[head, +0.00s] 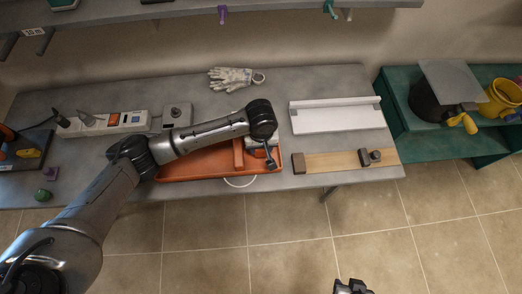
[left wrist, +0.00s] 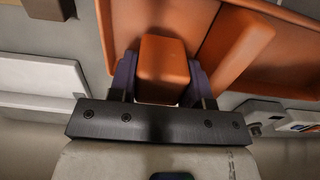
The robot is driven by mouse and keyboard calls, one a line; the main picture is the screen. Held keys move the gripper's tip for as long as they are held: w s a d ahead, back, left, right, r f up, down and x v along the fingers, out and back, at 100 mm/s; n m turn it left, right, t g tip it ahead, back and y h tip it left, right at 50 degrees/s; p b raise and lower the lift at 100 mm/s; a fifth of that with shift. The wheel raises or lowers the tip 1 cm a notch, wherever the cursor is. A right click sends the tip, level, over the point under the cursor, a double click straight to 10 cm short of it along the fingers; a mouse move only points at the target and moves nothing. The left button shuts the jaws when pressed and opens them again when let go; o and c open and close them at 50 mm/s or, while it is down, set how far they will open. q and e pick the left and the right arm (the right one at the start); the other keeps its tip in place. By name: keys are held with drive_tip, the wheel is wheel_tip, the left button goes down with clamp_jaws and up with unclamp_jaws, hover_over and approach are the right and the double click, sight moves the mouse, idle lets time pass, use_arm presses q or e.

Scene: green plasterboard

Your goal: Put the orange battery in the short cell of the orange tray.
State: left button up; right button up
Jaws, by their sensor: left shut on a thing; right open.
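The orange tray (head: 205,169) lies on the grey bench, partly covered by my left arm. Its divider (head: 238,153) shows in the head view and also in the left wrist view (left wrist: 238,50). The short cell is right of the divider in the head view. My left gripper (head: 268,158) is over the short cell. In the left wrist view, my left gripper (left wrist: 160,78) is shut on the orange battery (left wrist: 162,68), beside the divider. I cannot tell whether the battery touches the tray floor. My right gripper (head: 351,287) is open and empty at the bottom edge, away from the bench.
A white folded panel (head: 335,117) and a wooden board with dark blocks (head: 335,161) lie right of the tray. Gloves (head: 232,78) lie behind it. A power strip (head: 110,123) is at left. A green shelf (head: 435,130) stands at right.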

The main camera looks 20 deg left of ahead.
sight(261, 152)
use_arm(q)
wheel_tip(261, 152, down, 4)
drive_tip(key=shift+r+b, duration=0.1)
drive_tip(key=shift+b, duration=0.3)
drive_tip(key=o, duration=1.1)
drive_tip(key=shift+f, duration=0.2)
drive_tip(key=shift+r, duration=0.1)
wheel_tip(261, 152, up, 11)
drive_tip(key=shift+f+p, duration=0.2)
drive_tip(key=shift+p, duration=0.75)
drive_tip(key=shift+r, duration=0.75)
